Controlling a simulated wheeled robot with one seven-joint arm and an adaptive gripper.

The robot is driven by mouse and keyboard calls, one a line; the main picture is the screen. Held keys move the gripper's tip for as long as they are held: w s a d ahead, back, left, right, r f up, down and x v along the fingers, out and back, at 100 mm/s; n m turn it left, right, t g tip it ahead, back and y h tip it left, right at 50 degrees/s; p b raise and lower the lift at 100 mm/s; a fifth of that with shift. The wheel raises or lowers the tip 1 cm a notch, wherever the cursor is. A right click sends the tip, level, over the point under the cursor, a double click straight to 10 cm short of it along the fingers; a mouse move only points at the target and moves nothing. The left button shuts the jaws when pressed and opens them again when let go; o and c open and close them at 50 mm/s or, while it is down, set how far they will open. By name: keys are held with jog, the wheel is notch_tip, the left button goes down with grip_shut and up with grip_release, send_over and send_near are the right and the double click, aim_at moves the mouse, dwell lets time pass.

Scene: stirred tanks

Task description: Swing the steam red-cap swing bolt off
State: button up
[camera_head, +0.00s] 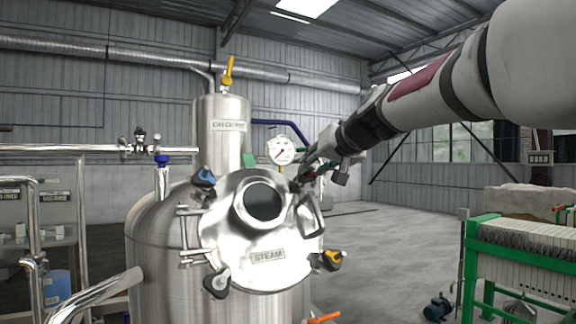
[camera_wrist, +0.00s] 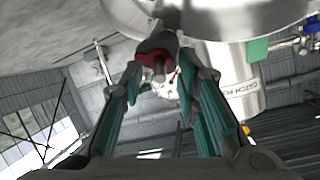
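In the head view, the tank's round steel door (camera_head: 228,250) bears a STEAM label and a round dark window. The red-cap swing bolt (camera_head: 309,174) is at the door's upper right, mostly hidden by my gripper (camera_head: 306,166). In the wrist view, the red cap (camera_wrist: 157,57) lies at the tips of my gripper (camera_wrist: 161,72). Its two fingers with teal pads are apart, one on each side of the cap. I cannot tell whether the pads press on it.
A door handle (camera_head: 311,216) and a pressure gauge (camera_head: 281,150) are close to my gripper. A green-framed filter press (camera_head: 520,255) stands at the right.

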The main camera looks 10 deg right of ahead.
grip_shut()
jog(key=shift+d, duration=0.1)
